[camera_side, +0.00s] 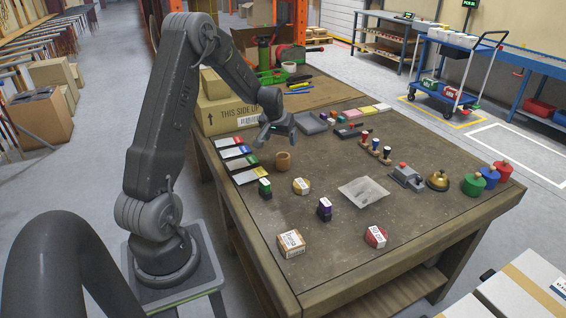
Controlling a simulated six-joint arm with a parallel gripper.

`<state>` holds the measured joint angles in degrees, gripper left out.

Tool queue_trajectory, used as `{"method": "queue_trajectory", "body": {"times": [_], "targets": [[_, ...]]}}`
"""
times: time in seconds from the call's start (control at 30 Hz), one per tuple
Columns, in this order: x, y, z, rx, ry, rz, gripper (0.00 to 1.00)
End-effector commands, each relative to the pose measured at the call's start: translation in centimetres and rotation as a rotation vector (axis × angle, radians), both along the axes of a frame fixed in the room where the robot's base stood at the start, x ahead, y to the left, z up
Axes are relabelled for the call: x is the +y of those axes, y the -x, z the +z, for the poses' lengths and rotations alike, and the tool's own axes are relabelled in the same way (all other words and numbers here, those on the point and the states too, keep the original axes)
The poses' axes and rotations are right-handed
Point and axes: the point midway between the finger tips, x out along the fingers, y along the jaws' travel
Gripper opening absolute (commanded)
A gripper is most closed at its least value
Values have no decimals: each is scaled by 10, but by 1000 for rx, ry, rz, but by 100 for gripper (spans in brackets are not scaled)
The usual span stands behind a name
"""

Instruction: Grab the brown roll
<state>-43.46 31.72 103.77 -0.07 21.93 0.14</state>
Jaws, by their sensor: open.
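The brown roll (283,161) is a small brown cylinder standing on the worktable (350,225), near its left side. My gripper (276,137) is above the roll in the picture, with its fingers apart and pointing down. It is empty, and the roll shows clear of the fingers. I cannot tell exactly how high the gripper is over the table.
Coloured cards (239,163) lie left of the roll. A large cardboard box (226,115) stands behind. Stamps (375,147), a bell (438,180) and coloured weights (488,176) are to the right.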

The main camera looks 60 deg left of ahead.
Motion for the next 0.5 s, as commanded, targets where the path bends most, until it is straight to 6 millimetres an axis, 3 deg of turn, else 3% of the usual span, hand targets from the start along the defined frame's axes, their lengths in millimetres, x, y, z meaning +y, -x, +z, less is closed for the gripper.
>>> {"method": "queue_trajectory", "body": {"times": [0.5], "targets": [[25,-21,-76,2,2,5,84]]}}
